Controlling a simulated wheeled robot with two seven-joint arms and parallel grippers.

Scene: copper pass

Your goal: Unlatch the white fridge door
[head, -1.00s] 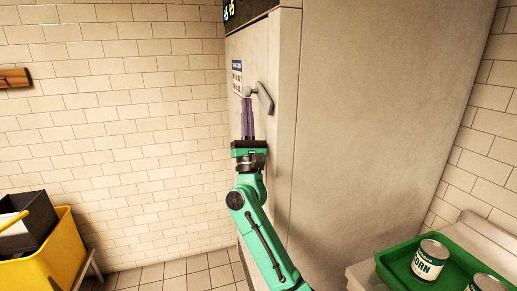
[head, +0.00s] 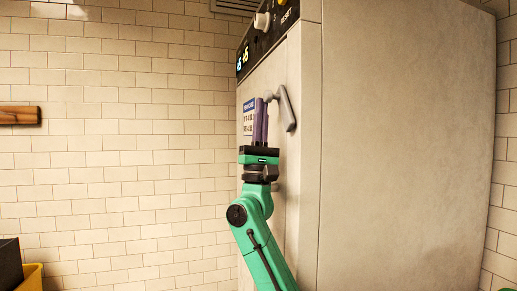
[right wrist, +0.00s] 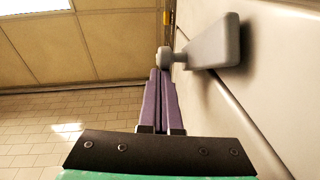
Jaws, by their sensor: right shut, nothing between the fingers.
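The white fridge (head: 405,150) fills the right half of the head view, and its narrow door face is turned to the left. A grey latch handle (head: 286,108) sticks out from the door and hangs tilted downward; it also shows in the right wrist view (right wrist: 213,48). My right gripper (head: 261,101) is shut and empty, pointing up. Its purple fingertips are right by the handle's pivot end; in the right wrist view they (right wrist: 159,72) end just below the round knob of the handle. I cannot tell whether they touch it. My left gripper is not in view.
A control panel (head: 266,35) with a knob and lit digits sits above the door. A blue-and-white notice (head: 248,115) is on the door behind my fingers. A yellow bin (head: 33,278) stands at the lower left. A wooden bar (head: 18,115) is on the tiled wall.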

